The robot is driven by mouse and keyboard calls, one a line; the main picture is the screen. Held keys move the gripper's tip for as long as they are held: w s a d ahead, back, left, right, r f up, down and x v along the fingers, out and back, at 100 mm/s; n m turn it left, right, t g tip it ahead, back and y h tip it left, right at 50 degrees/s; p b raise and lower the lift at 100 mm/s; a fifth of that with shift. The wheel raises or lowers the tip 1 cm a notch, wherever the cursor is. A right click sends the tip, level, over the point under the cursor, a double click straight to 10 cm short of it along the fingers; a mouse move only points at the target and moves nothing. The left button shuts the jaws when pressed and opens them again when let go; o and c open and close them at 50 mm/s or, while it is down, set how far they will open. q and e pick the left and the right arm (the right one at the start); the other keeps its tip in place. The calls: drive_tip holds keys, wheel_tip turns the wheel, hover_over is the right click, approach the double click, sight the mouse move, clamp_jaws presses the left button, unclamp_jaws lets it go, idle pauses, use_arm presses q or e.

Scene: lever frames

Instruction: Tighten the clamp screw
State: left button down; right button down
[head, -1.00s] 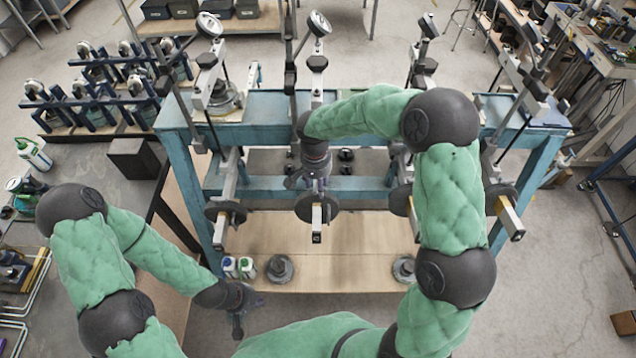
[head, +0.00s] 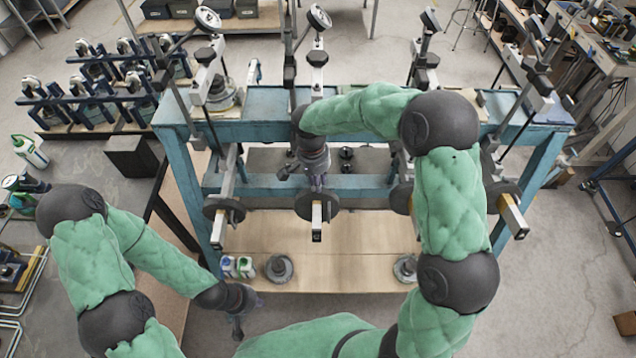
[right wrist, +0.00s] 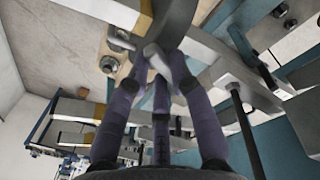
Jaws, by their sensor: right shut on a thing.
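The lever frame in the middle has a pale bar (head: 317,225) with a round dark disc (head: 301,207) at its near end. My right gripper (head: 317,181) comes down on this bar just behind the disc. In the right wrist view its fingers (right wrist: 157,62) are closed around a small light grey piece (right wrist: 153,55), beside the large dark disc (right wrist: 172,25). I take this piece to be the clamp screw; the fingers hide most of it. My left gripper (head: 238,322) hangs low at the left, away from the frames, and its opening is unclear.
The blue bench (head: 262,110) carries several similar lever frames with discs, one (head: 224,210) close on the left. Round weights (head: 279,268) and small bottles (head: 237,267) stand on the wooden lower board (head: 345,245). Bare floor (head: 560,260) lies to the right.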

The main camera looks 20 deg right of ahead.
drive_tip(key=m+b, duration=0.1)
drive_tip(key=m, duration=0.1)
drive_tip(key=shift+f+m, duration=0.1)
drive_tip(key=shift+m, duration=0.3)
drive_tip(key=m, duration=0.1)
drive_tip(key=m+g+b, duration=0.1)
drive_tip(key=shift+w+a+m+h, duration=0.1)
drive_tip(key=shift+a+m+h, duration=0.05)
drive_tip(key=shift+m+h, duration=0.15)
drive_tip(key=m, duration=0.3)
drive_tip(key=shift+m+g+b, duration=0.3)
drive_tip(key=shift+b, duration=0.05)
drive_tip(key=shift+w+a+m+g, duration=0.1)
drive_tip(key=shift+m+g, duration=0.3)
drive_tip(key=shift+m, duration=1.3)
drive_tip(key=c, duration=1.1)
unclamp_jaws()
